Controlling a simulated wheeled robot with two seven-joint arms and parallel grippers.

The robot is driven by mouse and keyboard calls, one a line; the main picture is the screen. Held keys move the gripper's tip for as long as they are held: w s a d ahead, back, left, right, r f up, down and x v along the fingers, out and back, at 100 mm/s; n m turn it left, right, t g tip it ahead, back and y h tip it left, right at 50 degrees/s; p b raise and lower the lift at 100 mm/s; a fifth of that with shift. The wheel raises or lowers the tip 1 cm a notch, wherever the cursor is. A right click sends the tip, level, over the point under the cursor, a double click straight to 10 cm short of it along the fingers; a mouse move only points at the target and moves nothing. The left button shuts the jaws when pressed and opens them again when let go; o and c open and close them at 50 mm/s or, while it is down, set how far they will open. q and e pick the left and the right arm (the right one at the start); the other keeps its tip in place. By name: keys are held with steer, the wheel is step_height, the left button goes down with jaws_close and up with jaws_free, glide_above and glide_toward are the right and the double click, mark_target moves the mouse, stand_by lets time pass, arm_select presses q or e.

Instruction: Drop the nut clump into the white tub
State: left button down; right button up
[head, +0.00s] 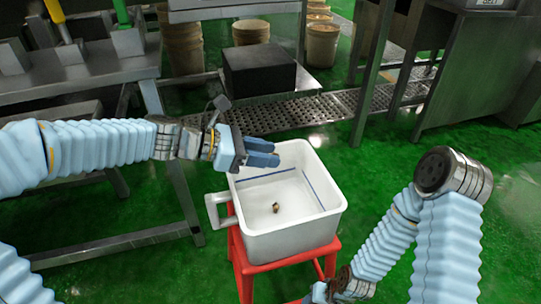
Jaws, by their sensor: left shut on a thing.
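The white tub (262,247) stands upright on a red stool (325,258), with a handle at its left side. A small brown clump (276,207), which looks like nuts, lies on the tub's floor. My left gripper (268,153) reaches in from the left, with its blue fingers over the tub's back left rim. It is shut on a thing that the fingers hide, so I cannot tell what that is. My right arm comes in at the right and bends down to the bottom edge, where its gripper is out of view.
A steel bench (75,77) stands at the left. Behind the tub are a black box (258,70) on a low steel shelf and several buckets (322,45). Steel machinery (470,62) stands at the right. Green floor (370,170) is open right of the tub.

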arm_select(q)
step_height(320, 180, down, 6)
steer(key=b, duration=0.5)
steer(key=shift+r, duration=0.1)
steer(key=c, duration=0.6)
jaws_free()
steer(key=shift+c, duration=0.2)
steer(key=p+v, duration=0.2)
steer(key=v, duration=1.1)
steer(key=shift+a, duration=0.4)
steer(key=shift+s, duration=0.1)
